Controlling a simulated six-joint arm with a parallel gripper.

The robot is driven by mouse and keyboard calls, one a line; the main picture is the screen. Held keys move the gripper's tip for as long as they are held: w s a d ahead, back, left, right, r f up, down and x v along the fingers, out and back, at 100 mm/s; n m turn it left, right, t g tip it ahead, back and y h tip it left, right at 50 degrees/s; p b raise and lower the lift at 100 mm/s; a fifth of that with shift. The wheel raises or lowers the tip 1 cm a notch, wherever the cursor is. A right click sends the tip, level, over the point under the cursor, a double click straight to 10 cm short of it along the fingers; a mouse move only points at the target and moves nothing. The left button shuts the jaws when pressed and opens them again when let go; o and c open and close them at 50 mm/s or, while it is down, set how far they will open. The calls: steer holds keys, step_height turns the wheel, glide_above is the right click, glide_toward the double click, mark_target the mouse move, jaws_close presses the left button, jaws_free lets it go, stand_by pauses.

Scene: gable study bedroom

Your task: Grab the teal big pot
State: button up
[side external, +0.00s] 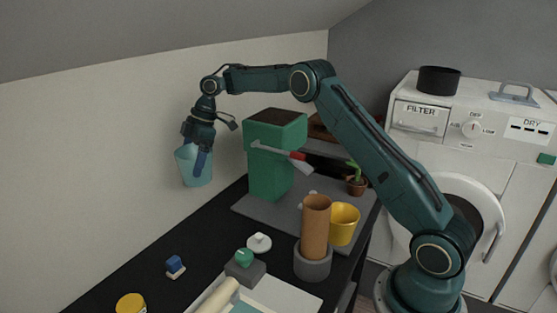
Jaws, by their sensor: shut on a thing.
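The teal pot (184,168) is a light teal, slightly see-through vessel, wider at the top. It hangs upright in the air at the left, in front of the pale wall. My gripper (200,155) points down and is shut on the pot, with one dark finger showing against its near side. The other finger is hidden. The pot is clear of the black desk (133,266).
A green bin (268,172) stands right of the pot on a grey mat (250,208). A brown cylinder (316,225), yellow cup (343,224) and potted plant (356,182) stand further right. Small items lie in front. The wall is close behind the pot.

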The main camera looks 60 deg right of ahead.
steer(key=shift+r, duration=0.75)
